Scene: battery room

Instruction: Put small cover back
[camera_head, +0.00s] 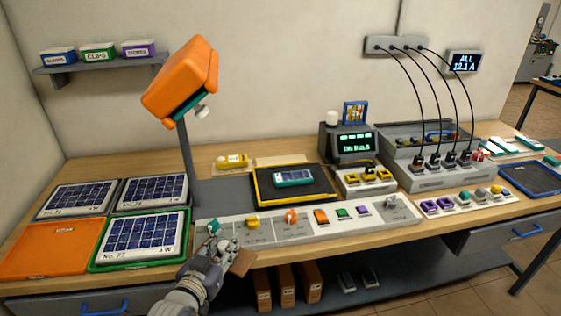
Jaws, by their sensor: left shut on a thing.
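My left gripper (228,246) comes in from the bottom, in front of the left end of a pale strip (265,238). It is shut on a thin brown plate (243,263), which looks like the small cover. The plate is tilted and held off the strip, by the table's front edge. My fingers hide part of it. The strip carries a teal piece (214,227), a yellow piece (252,222), an orange knob (291,216) and several small coloured blocks. Which spot the cover belongs to cannot be told. My right gripper is not in view.
Solar panels lie at the left beside an orange lid (52,248). An orange lamp (182,82) hangs above. A black mat (318,190) holds a teal device (294,178). A cabled charger (437,178) stands right. Brown boxes (287,286) sit on the lower shelf.

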